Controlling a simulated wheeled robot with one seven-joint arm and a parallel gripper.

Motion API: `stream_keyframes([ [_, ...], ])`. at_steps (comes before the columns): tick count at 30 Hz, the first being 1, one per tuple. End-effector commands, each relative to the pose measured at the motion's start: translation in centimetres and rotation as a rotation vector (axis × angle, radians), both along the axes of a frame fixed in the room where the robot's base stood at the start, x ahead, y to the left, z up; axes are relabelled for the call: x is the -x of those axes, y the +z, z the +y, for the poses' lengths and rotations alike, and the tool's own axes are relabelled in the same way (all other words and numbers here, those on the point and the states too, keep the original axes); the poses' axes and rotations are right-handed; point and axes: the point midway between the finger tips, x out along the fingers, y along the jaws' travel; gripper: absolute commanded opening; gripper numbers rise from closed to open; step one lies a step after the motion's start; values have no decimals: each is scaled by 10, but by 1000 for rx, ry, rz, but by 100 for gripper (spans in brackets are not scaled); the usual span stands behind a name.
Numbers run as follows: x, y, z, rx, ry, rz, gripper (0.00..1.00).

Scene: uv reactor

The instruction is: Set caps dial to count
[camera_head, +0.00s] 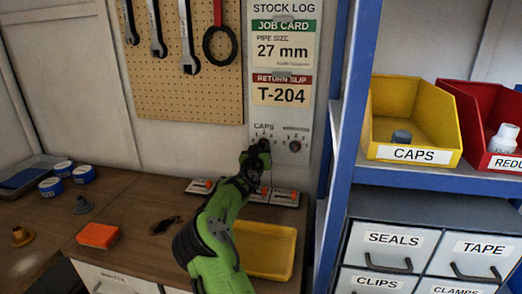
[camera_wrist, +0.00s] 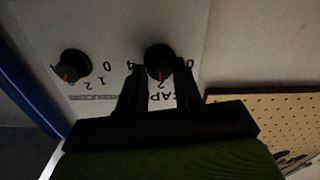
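The caps dial (camera_wrist: 160,58) is a round black knob with a red mark. The wrist view is upside down; the mark points down towards the "2" on the scale, with "0" on its right and "4" on its left. My gripper (camera_wrist: 160,66) has one finger on each side of this knob; whether they touch it I cannot tell. In the head view my gripper (camera_head: 257,152) covers the dial under the "CAPS" print on the white panel (camera_head: 281,124). The yellow CAPS bin (camera_head: 447,122) shows one grey cap (camera_head: 401,137); its inside is partly hidden.
A second dial (camera_head: 295,146) is beside the caps dial and also shows in the wrist view (camera_wrist: 72,65). A blue shelf post (camera_head: 350,120) stands right of the panel. Below are a yellow tray (camera_head: 264,250) and an orange block (camera_head: 97,235) on the bench.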

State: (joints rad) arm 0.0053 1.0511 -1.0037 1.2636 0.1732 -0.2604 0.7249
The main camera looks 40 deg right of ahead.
Motion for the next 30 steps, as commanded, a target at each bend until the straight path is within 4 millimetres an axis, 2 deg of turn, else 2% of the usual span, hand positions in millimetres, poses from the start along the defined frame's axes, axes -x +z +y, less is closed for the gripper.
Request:
stream_keyframes([
  [1, 0, 0, 0, 0, 0, 0, 12],
  [3, 0, 0, 0, 0, 0, 0, 3],
  [14, 0, 0, 0, 46, 1, 60, 3],
  [30, -1, 0, 1, 292, 2, 380, 3],
])
